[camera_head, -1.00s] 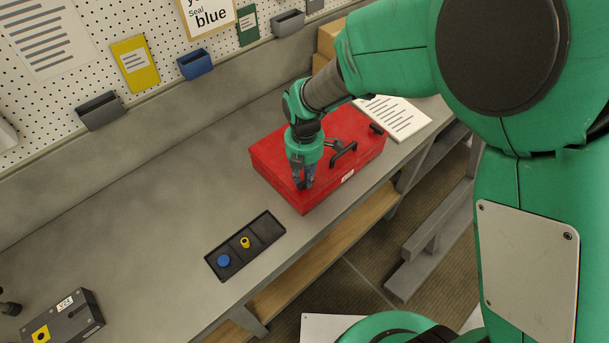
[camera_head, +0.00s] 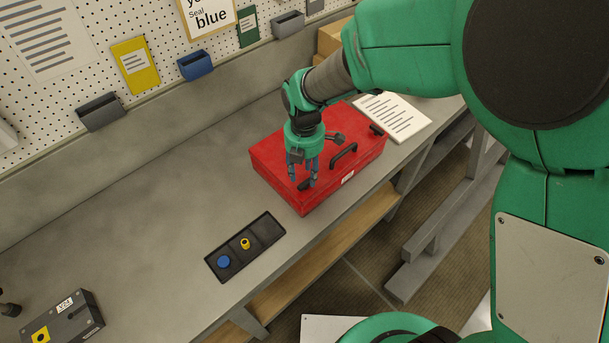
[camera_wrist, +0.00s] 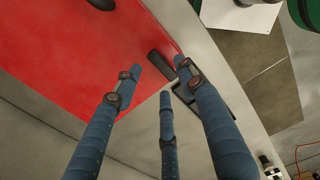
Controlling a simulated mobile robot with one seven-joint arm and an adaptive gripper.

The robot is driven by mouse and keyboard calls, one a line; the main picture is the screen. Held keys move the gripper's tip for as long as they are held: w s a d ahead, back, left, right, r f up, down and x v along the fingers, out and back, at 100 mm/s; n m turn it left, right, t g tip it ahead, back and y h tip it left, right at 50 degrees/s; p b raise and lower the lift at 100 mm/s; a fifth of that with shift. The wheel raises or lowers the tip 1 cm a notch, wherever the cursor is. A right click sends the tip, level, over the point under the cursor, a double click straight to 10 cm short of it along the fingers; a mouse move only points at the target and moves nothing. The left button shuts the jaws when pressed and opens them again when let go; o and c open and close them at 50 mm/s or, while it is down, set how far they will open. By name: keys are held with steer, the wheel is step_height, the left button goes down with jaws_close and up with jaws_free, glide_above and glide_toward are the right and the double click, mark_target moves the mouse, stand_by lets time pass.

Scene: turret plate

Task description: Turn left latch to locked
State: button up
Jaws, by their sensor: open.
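A red box (camera_head: 270,158) stands on the bench with black fittings on its top. The left latch (camera_head: 304,185) is a short black bar near the box's left front corner, partly hidden by my fingers in the head view. In the wrist view the left latch (camera_wrist: 160,66) lies roughly along the front edge. My gripper (camera_head: 302,178) is over this corner, fingers pointing down. In the wrist view my gripper (camera_wrist: 155,80) is open, its fingers spread around the latch with gaps visible; contact cannot be told.
A black handle (camera_head: 344,154) and the right latch (camera_head: 377,130), which points across the front edge, are farther right on the box. A black tray (camera_head: 270,229) with a blue and a yellow piece lies left of the box. Papers (camera_head: 397,116) lie behind right.

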step_height(320, 180, up, 9)
steer(key=shift+r, duration=0.15)
stand_by(0.4)
stand_by(0.4)
steer(key=s+d+r+m+t+b, duration=0.1)
steer(key=s+d+r+m+b, duration=0.2)
steer(key=d+m, duration=0.35)
steer(key=s+d+r+m+t+b, duration=0.1)
steer(key=s+d+r+m+t, duration=0.1)
steer(key=s+d+r+m, duration=0.35)
steer(key=s+d+r+m+t+b, duration=0.1)
steer(key=s+d+m+t+b, duration=0.1)
steer(key=s+d+m, duration=0.9)
steer(key=d+m+b, duration=0.1)
steer(key=m, duration=0.3)
steer(key=shift+s+r+t, duration=0.15)
steer(key=shift+t, duration=0.15)
steer(key=shift+r, duration=0.15)
